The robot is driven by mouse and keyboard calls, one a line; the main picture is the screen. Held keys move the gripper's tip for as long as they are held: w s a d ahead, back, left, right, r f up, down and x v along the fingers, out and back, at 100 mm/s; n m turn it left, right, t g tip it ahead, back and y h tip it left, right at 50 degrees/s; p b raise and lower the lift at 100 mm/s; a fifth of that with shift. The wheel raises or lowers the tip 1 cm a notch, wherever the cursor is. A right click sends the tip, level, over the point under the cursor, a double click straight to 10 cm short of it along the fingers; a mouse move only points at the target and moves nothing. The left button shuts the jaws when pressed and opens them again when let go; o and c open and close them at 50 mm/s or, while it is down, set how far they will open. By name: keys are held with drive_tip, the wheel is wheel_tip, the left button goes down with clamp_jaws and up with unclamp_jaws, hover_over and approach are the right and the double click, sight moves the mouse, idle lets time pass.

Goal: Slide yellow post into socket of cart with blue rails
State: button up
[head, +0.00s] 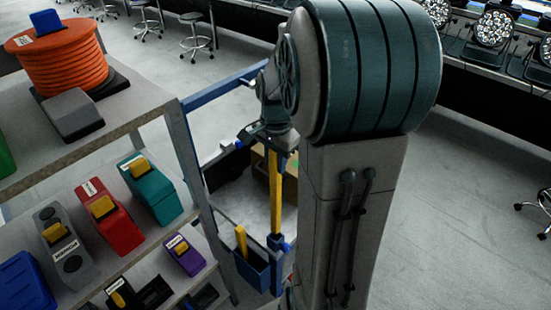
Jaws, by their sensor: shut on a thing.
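The yellow post (276,190) stands upright beneath my gripper (270,145), which is shut on its upper end. The post's lower end meets a blue upright socket (277,272); I cannot tell whether it is inside or in front of it. The cart's blue rail (225,87) runs from the grey shelf frame up toward my arm. My arm hides part of the cart and the space to the right of the post.
A blue bin (252,270) beside the socket holds a shorter yellow piece (241,241). At left, grey shelves (100,165) carry an orange cable reel (62,68) and several coloured cases. A cardboard box (262,172) is behind the post. The floor at right is mostly clear.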

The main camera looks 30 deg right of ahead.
sight(276, 183)
drive_tip(key=shift+f+b, duration=3.2)
drive_tip(key=shift+f, duration=1.25)
drive_tip(key=o, duration=1)
wheel_tip(276, 183, up, 14)
drive_tip(key=shift+f, duration=0.1)
